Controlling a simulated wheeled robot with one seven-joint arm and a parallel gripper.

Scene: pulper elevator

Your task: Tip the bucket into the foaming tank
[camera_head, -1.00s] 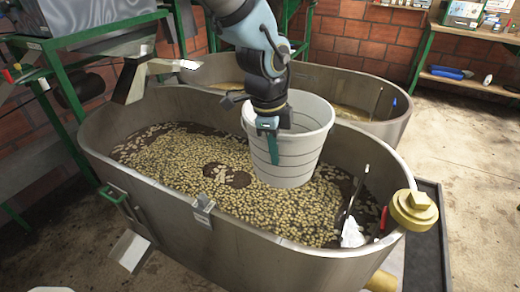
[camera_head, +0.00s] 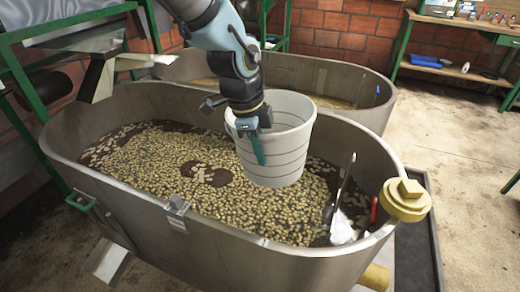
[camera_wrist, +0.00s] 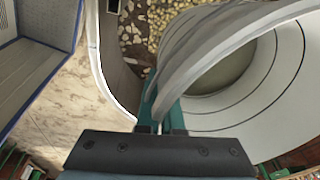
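My gripper (camera_head: 258,147) is shut on the near-left rim of a pale grey ribbed bucket (camera_head: 288,152). The wrist view shows the rim running between my teal fingers (camera_wrist: 160,108). The bucket (camera_wrist: 255,85) looks empty inside there. It is roughly upright over the right half of the near metal tank (camera_head: 130,200), close above or touching the bean layer; I cannot tell which. The near tank holds pale beans (camera_head: 225,205) in dark liquid. A second metal tank (camera_head: 325,78) behind holds brownish liquid, partly hidden by my arm and the bucket.
A yellow cap-like fitting (camera_head: 404,200) is on the near tank's right end, beside a white object (camera_head: 343,228) and a red handle (camera_head: 374,210). A green-framed bench (camera_head: 470,28) stands back right. Open concrete floor lies right of the tanks.

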